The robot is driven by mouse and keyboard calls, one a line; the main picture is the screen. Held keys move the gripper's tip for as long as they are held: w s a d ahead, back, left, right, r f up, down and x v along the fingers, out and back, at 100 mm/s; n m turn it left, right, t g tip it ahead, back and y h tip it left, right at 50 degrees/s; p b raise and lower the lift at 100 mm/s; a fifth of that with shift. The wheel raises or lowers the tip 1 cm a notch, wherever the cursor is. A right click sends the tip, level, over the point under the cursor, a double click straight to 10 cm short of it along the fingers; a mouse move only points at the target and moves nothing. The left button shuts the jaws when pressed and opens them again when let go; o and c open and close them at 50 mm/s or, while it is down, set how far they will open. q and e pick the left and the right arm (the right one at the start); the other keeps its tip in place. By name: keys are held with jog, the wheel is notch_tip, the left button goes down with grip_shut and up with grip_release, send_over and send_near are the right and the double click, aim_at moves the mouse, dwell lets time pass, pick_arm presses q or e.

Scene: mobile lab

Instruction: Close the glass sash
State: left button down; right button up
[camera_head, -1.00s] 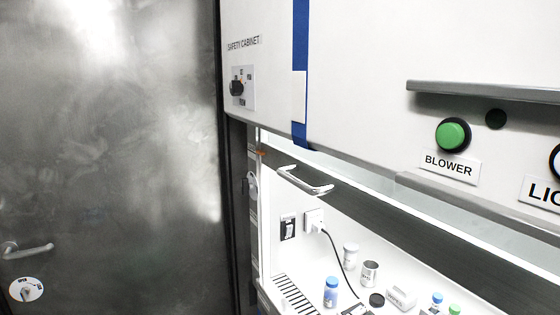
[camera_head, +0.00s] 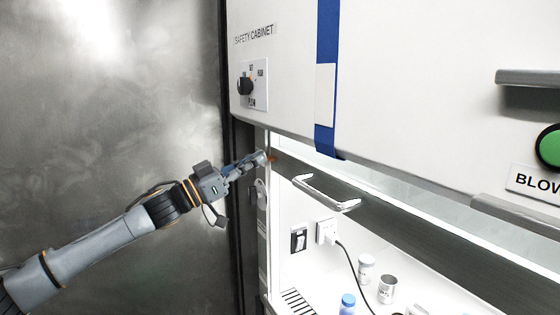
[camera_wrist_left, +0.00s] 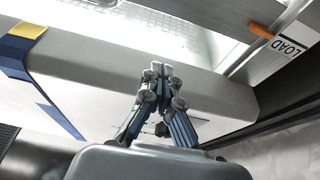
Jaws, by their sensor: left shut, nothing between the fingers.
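The glass sash shows by its dark lower rail (camera_head: 440,243), which slants down to the right below the cabinet's white front panel. A silver bar handle (camera_head: 325,194) is fixed to the rail near its left end. The sash is raised, and the cabinet opening below it shows the lit interior. My left gripper (camera_head: 262,159) is at the left end of the opening, left of and above the handle and apart from it. In the left wrist view its fingers (camera_wrist_left: 158,72) are together and empty, in front of the panel's lower edge. My right gripper is not in view.
An orange marker (camera_wrist_left: 262,30) and a LOAD label (camera_wrist_left: 290,47) are at the opening's side. The white front panel (camera_head: 430,100) overhangs, with a blue strip (camera_head: 327,60). A rotary switch (camera_head: 246,85) is left. Bottles and a beaker (camera_head: 387,288) stand inside. A metal door (camera_head: 110,110) is left.

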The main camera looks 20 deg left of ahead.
aim_at(301, 152)
pick_arm(q)
jog(key=w+d+p, duration=0.1)
jog(key=w, duration=0.1)
jog(key=w+d+p, duration=0.2)
jog(key=w, duration=0.1)
jog(key=w+d+p, duration=0.1)
jog(key=w+d, duration=0.1)
jog(key=shift+w+d+p, duration=0.15)
jog(key=shift+w+p, duration=0.15)
jog(key=shift+f, duration=0.4)
